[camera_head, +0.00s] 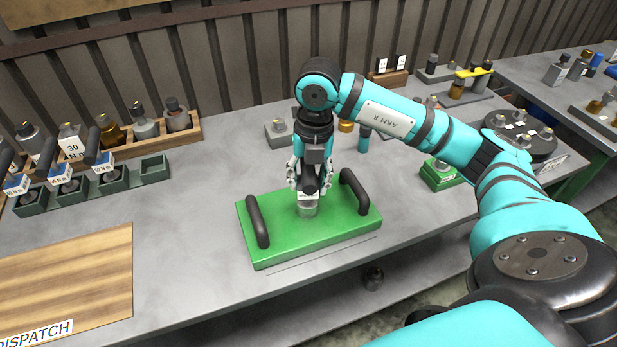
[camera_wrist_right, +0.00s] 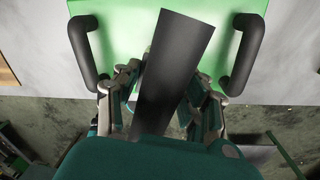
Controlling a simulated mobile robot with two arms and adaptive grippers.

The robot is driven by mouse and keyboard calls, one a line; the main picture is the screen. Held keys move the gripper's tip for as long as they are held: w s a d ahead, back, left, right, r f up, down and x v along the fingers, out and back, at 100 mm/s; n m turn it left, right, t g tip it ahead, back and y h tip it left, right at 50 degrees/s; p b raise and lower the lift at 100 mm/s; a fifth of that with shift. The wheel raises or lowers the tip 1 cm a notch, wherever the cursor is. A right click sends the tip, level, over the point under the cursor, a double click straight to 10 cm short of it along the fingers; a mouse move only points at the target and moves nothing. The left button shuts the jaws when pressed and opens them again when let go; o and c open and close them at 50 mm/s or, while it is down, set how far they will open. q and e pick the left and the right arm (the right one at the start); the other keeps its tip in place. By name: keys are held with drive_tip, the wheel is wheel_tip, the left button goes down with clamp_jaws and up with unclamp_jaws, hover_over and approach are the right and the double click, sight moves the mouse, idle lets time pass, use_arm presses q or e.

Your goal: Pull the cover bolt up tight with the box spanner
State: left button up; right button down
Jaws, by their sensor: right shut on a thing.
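My right gripper (camera_head: 309,180) reaches straight down over the middle of the green fixture plate (camera_head: 275,238), between its two black handles. It is shut on a tool with a thick dark handle, taken to be the box spanner (camera_wrist_right: 173,75). In the right wrist view this handle slants up between the fingers (camera_wrist_right: 170,100) and covers much of the plate. Below the gripper, a short grey metal cylinder (camera_head: 307,209) stands on the plate. The cover bolt cannot be made out. Whether the spanner sits on it cannot be told. My left gripper is not in view.
At the left, a green rack (camera_head: 90,187) holds several black-handled tools with labels, before a wooden rack (camera_head: 187,139) of parts. A wooden dispatch board (camera_head: 70,275) lies front left. A small green block (camera_head: 440,175) is at the right. Bench left of the plate is clear.

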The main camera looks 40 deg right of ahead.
drive_tip(key=shift+w+r+m, duration=0.1)
drive_tip(key=shift+m, duration=0.3)
drive_tip(key=shift+n, duration=0.3)
drive_tip(key=shift+r, duration=0.1)
drive_tip(key=shift+r+p, duration=1.7)
drive_tip(key=shift+r, duration=0.7)
